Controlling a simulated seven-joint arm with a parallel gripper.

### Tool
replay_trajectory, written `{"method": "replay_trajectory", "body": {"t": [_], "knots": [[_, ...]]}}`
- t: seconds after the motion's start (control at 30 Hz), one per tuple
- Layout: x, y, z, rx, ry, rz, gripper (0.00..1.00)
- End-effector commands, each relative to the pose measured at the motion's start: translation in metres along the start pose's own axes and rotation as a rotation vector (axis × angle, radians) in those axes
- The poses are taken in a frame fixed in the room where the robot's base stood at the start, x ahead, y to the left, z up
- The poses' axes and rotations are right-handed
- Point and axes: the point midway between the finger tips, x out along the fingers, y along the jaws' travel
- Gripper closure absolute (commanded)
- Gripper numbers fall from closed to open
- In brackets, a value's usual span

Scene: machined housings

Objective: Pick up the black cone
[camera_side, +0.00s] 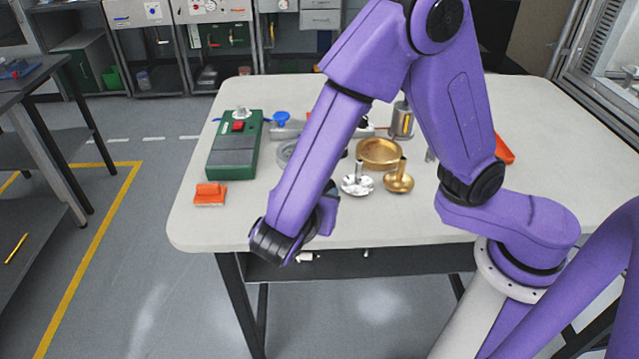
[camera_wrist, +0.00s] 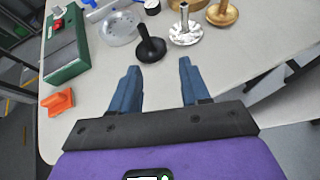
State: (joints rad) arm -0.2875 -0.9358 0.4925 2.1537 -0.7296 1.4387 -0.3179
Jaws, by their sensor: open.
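The black cone (camera_wrist: 151,48) shows in the wrist view as a dark round base with a thin upright stem, standing on the table. In the side view my purple arm hides most or all of it. My gripper (camera_wrist: 159,68) is open, with its two blue fingers apart and nothing between them. The cone is just beyond the fingertips, roughly centred between them in the wrist view. In the side view my gripper (camera_side: 326,212) is near the table's front edge, partly hidden by my wrist.
A silver cone (camera_wrist: 185,30) and a brass cone (camera_wrist: 222,13) stand right of the black one. A clear disc (camera_wrist: 118,27) is to its left. A green box (camera_side: 236,146) and an orange block (camera_side: 210,194) sit further left. The front table strip (camera_side: 400,228) is clear.

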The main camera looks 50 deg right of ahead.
Motion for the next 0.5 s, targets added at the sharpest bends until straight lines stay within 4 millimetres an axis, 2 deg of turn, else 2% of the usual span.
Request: {"method": "replay_trajectory", "body": {"t": [0.13,0.27,0.5], "knots": [[-0.010,0.011,-0.008,-0.056,-0.075,0.036,0.54],[-0.008,0.014,-0.008,-0.071,-0.096,0.044,0.54],[0.031,0.016,-0.004,-0.070,-0.096,0.040,0.54]]}}
